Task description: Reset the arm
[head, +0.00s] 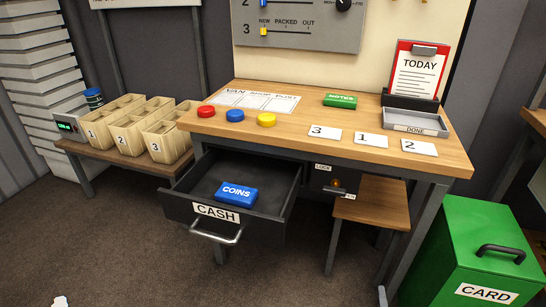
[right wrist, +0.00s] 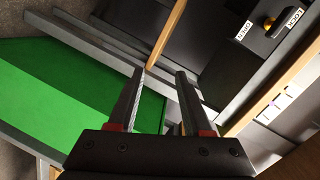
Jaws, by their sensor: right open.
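My right gripper (right wrist: 160,75) is open in the right wrist view, its two dark fingers apart with nothing between them. Beyond the fingers are the desk's grey legs and the green card bin (right wrist: 70,85). In the head view only a small tip at the bottom edge may belong to the right arm. My left gripper does not clearly show; a small white piece at the bottom left may be part of my arm. The cash drawer (head: 180,206) stands open with a blue coins box (head: 236,193) in it.
The desk (head: 300,128) holds coloured buttons, a green notes box (head: 340,100), number cards and a done tray (head: 412,122). A lock (head: 335,184) sits under its top. The green card bin (head: 480,235) stands right. Crates (head: 125,135) stand left. Floor before the drawer is clear.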

